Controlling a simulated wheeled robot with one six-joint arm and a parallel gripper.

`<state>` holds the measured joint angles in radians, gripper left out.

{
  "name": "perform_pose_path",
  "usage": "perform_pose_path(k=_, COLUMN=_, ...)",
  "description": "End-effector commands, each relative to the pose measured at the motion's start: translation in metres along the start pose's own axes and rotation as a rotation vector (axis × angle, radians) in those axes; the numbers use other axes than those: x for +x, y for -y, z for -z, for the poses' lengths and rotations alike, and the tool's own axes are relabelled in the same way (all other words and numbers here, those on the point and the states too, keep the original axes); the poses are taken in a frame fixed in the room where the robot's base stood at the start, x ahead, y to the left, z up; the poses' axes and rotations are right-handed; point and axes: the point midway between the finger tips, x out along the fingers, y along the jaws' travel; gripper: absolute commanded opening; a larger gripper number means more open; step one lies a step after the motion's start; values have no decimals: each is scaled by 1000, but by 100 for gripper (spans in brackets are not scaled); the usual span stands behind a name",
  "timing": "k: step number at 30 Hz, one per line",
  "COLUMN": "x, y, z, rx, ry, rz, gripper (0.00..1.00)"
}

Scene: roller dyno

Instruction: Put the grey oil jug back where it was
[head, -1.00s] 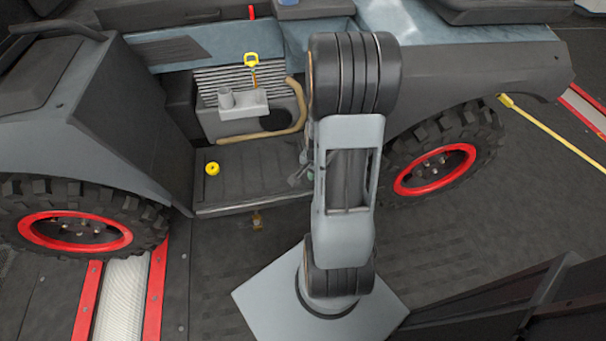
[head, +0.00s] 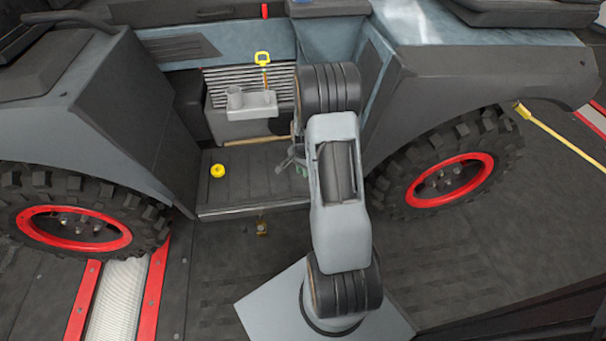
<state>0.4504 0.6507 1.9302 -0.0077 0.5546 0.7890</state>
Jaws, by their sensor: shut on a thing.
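My gripper (head: 290,157) shows only in part, as small grey pieces at the left edge of my arm, in front of the engine bay and over the right part of the dark ledge. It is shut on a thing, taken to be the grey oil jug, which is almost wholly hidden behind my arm. A small greenish patch shows beside the gripper. I cannot make out the jug's shape, or whether it touches anything. A light grey engine part (head: 252,105) with an open round neck sits in the bay.
A yellow dipstick handle (head: 262,58) stands above the bay. A tan hose (head: 258,140) runs below the engine part. Wheels with red rims stand at left (head: 75,224) and right (head: 449,180).

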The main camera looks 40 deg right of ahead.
Motion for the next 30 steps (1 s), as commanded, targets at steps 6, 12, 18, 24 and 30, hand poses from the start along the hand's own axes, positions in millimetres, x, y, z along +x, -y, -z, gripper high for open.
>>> perform_pose_path(k=6, x=20, y=7, z=3, rx=-1, ry=2, rz=-2, gripper=0)
perform_pose_path(k=12, x=40, y=7, z=3, rx=-1, ry=0, rz=0, gripper=0)
perform_pose_path(k=18, x=39, y=7, z=3, rx=-1, ry=0, rz=0, gripper=0)
perform_pose_path(k=24, x=44, y=7, z=3, rx=-1, ry=0, rz=0, gripper=0)
perform_pose_path(k=30, x=44, y=7, z=2, rx=-1, ry=0, rz=0, gripper=30)
